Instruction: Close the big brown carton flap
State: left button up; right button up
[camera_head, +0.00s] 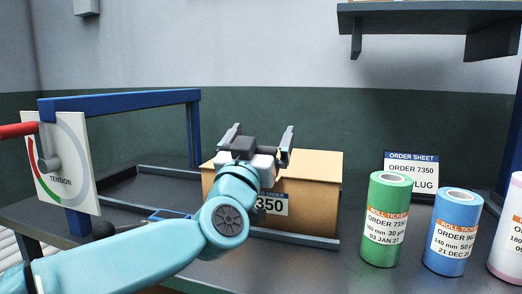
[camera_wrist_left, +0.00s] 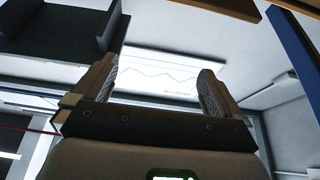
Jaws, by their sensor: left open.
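A brown carton (camera_head: 312,208) with an order label stands on the dark bench in the head view. Its lighter tan top (camera_head: 318,165) looks flat, but my left gripper hides its middle, so I cannot tell how the flap lies. My left gripper (camera_head: 260,138) is open, with its fingers pointing up, in front of and over the carton's top. I cannot tell whether it touches the carton. In the left wrist view the two fingers (camera_wrist_left: 158,85) stand apart with nothing between them. My right gripper is not in view.
A green roll (camera_head: 387,220) and a blue roll (camera_head: 453,232) stand right of the carton, with a pale pink roll (camera_head: 510,232) at the edge. An order sheet (camera_head: 411,172) stands behind. A blue frame (camera_head: 120,103) with a tension dial (camera_head: 66,165) is left.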

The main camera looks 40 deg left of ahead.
pick_arm(q)
notch_tip(320, 180, up, 13)
jog(key=p, duration=0.7)
jog(key=shift+f, duration=0.15)
